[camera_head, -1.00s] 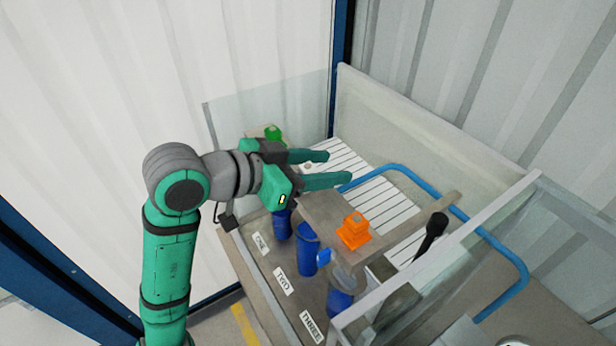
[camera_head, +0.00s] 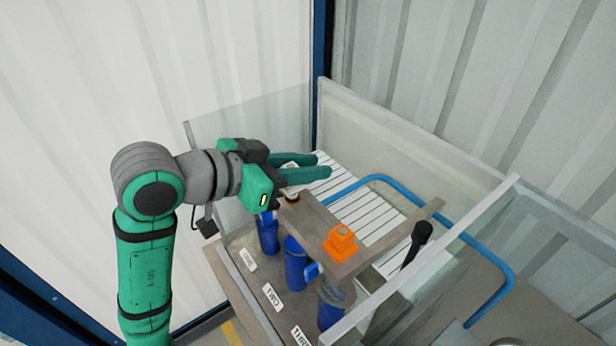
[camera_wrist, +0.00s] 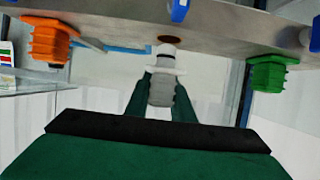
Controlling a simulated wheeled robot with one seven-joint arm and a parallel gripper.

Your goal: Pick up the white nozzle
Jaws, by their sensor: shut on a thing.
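The white nozzle (camera_wrist: 162,88) shows in the wrist view as a pale grey-white stepped piece between my two fingers. My gripper (camera_wrist: 163,96) is shut on it, with one green finger at each side. The nozzle's white end is close to a round brown-rimmed hole (camera_wrist: 170,39) in the wooden shelf; I cannot tell whether it is clear of the hole. In the head view my gripper (camera_head: 322,165) is over the far left end of the shelf, and the nozzle is mostly hidden by the fingers.
An orange nozzle (camera_head: 341,242) stands on the shelf (camera_head: 380,255). A green nozzle (camera_wrist: 267,74) shows in the wrist view. Several blue pumps (camera_head: 295,262) stand below the shelf. A black handle (camera_head: 416,240), a blue pipe (camera_head: 490,250) and clear side panels (camera_head: 250,125) are nearby.

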